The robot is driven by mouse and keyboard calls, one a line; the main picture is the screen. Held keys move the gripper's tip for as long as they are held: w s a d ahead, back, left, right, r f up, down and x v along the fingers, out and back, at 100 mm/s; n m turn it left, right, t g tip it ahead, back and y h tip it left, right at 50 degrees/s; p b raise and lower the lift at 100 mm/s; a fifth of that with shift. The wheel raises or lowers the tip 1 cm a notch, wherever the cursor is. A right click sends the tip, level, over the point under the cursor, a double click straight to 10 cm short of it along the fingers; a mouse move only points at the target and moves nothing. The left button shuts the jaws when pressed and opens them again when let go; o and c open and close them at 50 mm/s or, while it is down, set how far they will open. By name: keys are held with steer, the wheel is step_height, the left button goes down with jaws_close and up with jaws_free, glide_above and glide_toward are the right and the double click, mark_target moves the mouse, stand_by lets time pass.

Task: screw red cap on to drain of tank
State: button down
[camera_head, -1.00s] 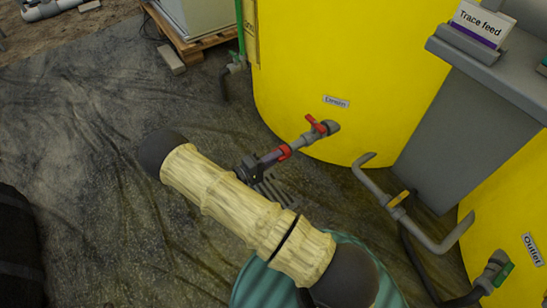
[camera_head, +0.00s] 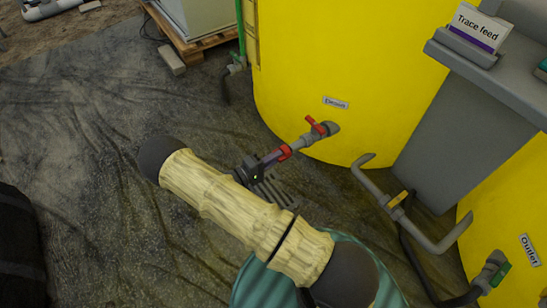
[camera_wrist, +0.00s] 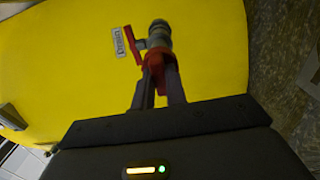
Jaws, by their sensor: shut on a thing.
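The yellow tank (camera_head: 340,60) stands at the back with a small white label above its drain. The grey drain pipe (camera_head: 310,136) sticks out low from the tank and carries a red valve handle (camera_head: 316,125). The red cap (camera_head: 285,152) sits at the pipe's free end. My gripper (camera_head: 272,158) is shut on the cap, lined up with the pipe. In the wrist view the cap (camera_wrist: 154,66) is between the two fingers and meets the grey drain fitting (camera_wrist: 159,36). The fingers and cap hide the joint, so I cannot tell how far the cap is threaded on.
A bent grey pipe with a yellow valve (camera_head: 397,199) lies to the right of the drain. A grey shelf (camera_head: 480,65) holds a "Trace feed" card. A teal rounded thing (camera_head: 250,285) is below my arm.

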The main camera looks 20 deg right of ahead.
steer(key=shift+s+d, duration=0.1)
steer(key=shift+d+p, duration=0.35)
steer(key=shift+p, duration=0.25)
stand_by(1.2)
stand_by(0.4)
steer(key=m+p, duration=0.1)
steer(key=m, duration=0.3)
steer(key=shift+w, duration=0.2)
steer(key=m+p, duration=0.1)
steer(key=m, duration=0.3)
steer(key=m+p, duration=0.1)
steer(key=m, duration=0.3)
steer(key=shift+m, duration=0.3)
steer(key=m, duration=0.5)
steer(key=c, duration=0.9)
jaws_free()
steer(key=shift+o, duration=0.2)
